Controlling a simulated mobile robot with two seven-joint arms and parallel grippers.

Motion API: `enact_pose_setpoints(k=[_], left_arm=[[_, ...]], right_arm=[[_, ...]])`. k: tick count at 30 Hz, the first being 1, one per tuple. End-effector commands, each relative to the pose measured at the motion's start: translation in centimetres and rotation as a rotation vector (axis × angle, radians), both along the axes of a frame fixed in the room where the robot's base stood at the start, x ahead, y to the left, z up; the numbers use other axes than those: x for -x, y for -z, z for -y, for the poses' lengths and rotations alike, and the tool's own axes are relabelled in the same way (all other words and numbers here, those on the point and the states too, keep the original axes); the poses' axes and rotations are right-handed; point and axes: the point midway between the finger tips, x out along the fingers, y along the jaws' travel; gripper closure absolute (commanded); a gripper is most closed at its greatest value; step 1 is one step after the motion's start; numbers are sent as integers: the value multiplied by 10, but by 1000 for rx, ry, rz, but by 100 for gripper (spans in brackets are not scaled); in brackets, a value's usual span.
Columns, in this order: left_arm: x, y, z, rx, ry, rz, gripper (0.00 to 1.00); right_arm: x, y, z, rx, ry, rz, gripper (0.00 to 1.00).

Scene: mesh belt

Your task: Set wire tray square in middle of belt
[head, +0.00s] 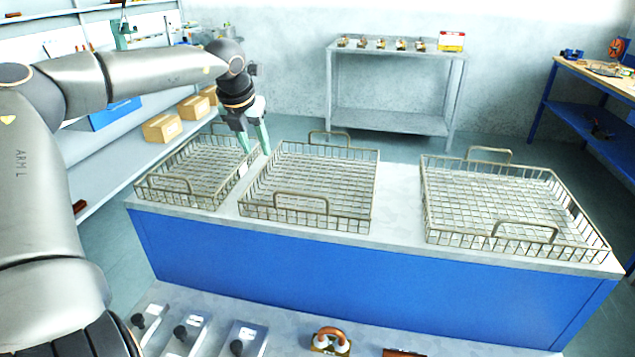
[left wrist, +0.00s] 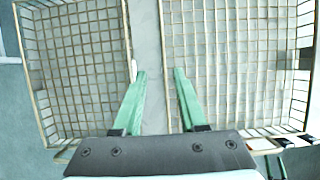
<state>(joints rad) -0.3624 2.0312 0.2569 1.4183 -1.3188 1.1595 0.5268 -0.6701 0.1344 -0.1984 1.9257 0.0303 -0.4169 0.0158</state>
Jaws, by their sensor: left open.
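Three wire trays with mesh floors, low rims and loop handles rest on a long grey-topped counter (head: 398,222): left tray (head: 190,172), middle tray (head: 312,175), right tray (head: 500,200). My left gripper (head: 255,146) points down, open and empty, at the gap between left and middle trays. I cannot tell whether the fingertips touch either tray. My right gripper is not in view. I cannot make out a separate belt.
Bare counter top shows between middle and right trays. A grey table (head: 395,55) with small parts stands behind. Shelving with cardboard boxes (head: 162,127) is at left, and a blue-legged bench (head: 590,80) at right. A panel with black-knobbed levers (head: 205,330) lies in front.

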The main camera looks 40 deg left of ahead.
Motion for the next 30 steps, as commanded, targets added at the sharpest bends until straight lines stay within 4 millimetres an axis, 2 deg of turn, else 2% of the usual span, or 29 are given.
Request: enact_pose_setpoints(k=[7,12,22,30], left_arm=[[-4,34,5,3,1,-5,59],[-10,48,1,0,0,-2,59],[-12,52,0,0,0,0,59],[-12,52,0,0,0,0,88]], right_arm=[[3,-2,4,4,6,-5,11],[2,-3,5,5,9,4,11],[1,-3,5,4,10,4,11],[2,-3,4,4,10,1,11]])
